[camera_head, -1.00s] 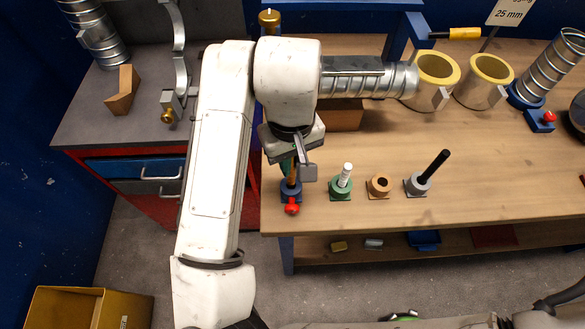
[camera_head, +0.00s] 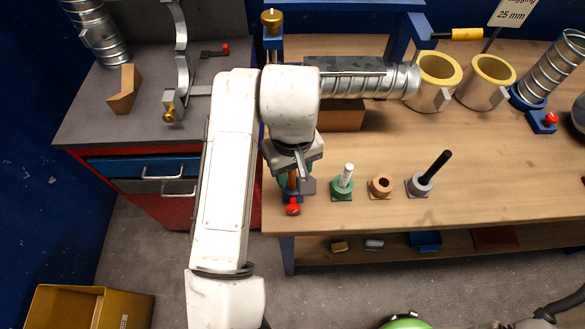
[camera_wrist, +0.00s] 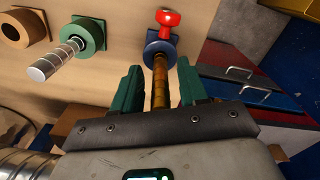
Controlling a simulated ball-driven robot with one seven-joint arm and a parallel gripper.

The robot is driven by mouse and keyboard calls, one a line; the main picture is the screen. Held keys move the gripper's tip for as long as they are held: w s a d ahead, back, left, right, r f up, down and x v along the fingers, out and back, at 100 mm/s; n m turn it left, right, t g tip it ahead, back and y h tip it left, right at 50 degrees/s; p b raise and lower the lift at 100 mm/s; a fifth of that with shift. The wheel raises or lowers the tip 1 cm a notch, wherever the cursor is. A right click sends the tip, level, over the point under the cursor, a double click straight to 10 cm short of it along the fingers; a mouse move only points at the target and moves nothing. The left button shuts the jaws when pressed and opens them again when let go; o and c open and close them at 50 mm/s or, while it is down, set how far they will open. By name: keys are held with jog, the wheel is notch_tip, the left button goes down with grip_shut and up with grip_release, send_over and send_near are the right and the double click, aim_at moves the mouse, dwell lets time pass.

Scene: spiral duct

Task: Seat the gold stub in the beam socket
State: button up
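The gold stub (camera_wrist: 159,82) is a gold-brown ribbed rod, upright in a blue holder (camera_wrist: 160,45) with a red knob (camera_wrist: 167,20). In the head view it shows partly below my wrist (camera_head: 292,180), above the red knob (camera_head: 292,208). My gripper (camera_wrist: 160,82) has green fingers on both sides of the stub, with gaps between them and it; the gripper is open. In the head view my gripper hides much of the stub. A blue beam (camera_head: 345,5) crosses the top of the head view; I cannot make out its socket.
Right of the stub stand a green holder with a silver rod (camera_head: 344,178), an orange holed block (camera_head: 381,185) and a grey holder with a black rod (camera_head: 430,172). A spiral duct (camera_head: 365,80) and a wooden block (camera_head: 342,117) lie behind.

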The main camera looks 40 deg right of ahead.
notch_tip(320, 180, up, 12)
jog(key=shift+r+p, duration=0.15)
jog(key=shift+p, duration=0.3)
dwell(0.8)
